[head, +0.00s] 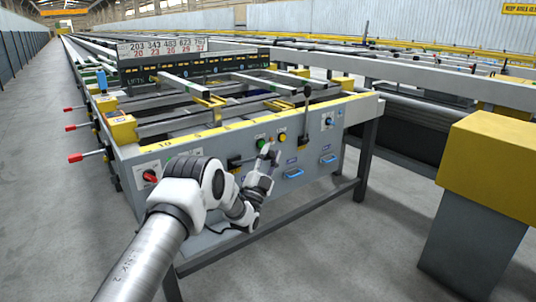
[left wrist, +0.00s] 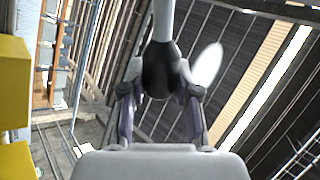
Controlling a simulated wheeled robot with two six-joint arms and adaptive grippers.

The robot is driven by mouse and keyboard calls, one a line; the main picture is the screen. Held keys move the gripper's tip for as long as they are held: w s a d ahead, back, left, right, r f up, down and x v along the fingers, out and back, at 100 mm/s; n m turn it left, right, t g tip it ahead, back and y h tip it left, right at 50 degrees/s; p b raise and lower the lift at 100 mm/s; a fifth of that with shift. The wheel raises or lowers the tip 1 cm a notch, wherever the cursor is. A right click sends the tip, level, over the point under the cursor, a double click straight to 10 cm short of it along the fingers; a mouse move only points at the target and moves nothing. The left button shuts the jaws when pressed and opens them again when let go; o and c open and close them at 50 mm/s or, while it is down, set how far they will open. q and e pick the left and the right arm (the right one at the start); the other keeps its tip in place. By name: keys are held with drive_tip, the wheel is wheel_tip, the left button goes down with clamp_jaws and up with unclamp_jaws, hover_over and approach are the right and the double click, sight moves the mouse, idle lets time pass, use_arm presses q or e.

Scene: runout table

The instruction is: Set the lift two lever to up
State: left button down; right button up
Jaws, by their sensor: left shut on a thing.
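My left gripper (head: 268,154) is at the front panel of the runout table, in front of the buttons. In the left wrist view, the left gripper (left wrist: 160,108) is shut on the dark knob of a lever (left wrist: 160,72). The lever's pale rod runs to the top of that picture. In the head view my gripper mostly hides this lever, and I cannot read a lift two label. To the right, another lever with a black knob (head: 307,92) stands upright. A dark lever or handle (head: 235,163) shows just left of my gripper. My right gripper is not in view.
The table's front panel has a green button (head: 261,143), a yellow button (head: 282,136), a red switch (head: 149,176) and blue handles (head: 294,173). Red-tipped levers (head: 75,157) stick out at the left side. A yellow-topped block (head: 490,165) stands at right. The floor in front is clear.

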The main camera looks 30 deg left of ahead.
use_arm(q)
drive_tip(key=shift+s+d+f+m+h, duration=0.1)
drive_tip(key=shift+d+f+m+h, duration=0.3)
drive_tip(key=shift+f+m, duration=0.25)
drive_tip(key=shift+a, duration=0.1)
drive_tip(key=c, duration=0.8)
unclamp_jaws()
drive_tip(key=v, duration=1.2)
